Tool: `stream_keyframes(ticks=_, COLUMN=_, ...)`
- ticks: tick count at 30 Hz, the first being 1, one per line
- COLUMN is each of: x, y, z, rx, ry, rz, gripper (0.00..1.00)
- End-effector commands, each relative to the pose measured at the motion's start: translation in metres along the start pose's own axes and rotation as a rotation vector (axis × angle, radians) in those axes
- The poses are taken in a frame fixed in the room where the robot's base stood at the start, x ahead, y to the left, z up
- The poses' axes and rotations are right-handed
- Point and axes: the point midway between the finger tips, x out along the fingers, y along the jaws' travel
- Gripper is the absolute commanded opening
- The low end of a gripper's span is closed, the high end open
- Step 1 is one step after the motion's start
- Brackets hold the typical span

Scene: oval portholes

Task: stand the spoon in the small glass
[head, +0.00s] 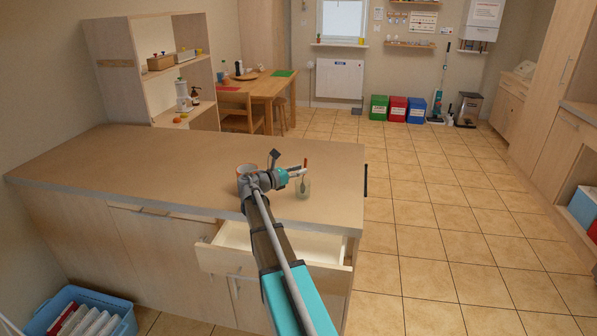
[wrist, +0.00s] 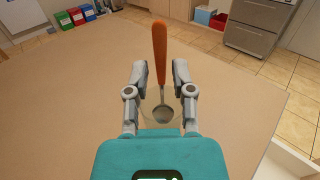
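The spoon (wrist: 159,52) has an orange handle and a metal bowl. It stands handle up, bowl down, and also shows in the head view (head: 305,164). Its bowl is inside the small clear glass (head: 303,189), which stands on the counter near its right end. The glass is only a faint outline in the wrist view (wrist: 148,117). My gripper (wrist: 160,72) is open, with one finger on each side of the spoon and a visible gap to the handle on both sides. In the head view my gripper (head: 297,172) is beside the spoon, above the glass.
The wooden counter (head: 130,165) is mostly clear to the left. An open drawer (head: 240,257) juts out from the counter front below. Tiled floor lies free to the right.

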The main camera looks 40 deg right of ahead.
Motion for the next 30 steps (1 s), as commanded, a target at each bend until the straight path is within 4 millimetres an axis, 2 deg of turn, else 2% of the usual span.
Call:
stream_keyframes(ticks=2, x=0.0, y=0.0, z=0.0, rx=0.0, ry=0.0, rz=0.0, gripper=0.53)
stream_keyframes(ticks=17, x=-0.004, y=0.0, z=0.0, rx=0.0, ry=0.0, rz=0.0, gripper=0.53)
stream_keyframes(ticks=23, x=-0.021, y=0.0, z=0.0, rx=0.0, ry=0.0, rz=0.002, gripper=0.53)
stream_keyframes(ticks=30, x=-0.054, y=-0.001, z=0.0, rx=0.0, ry=0.0, rz=0.002, gripper=0.53)
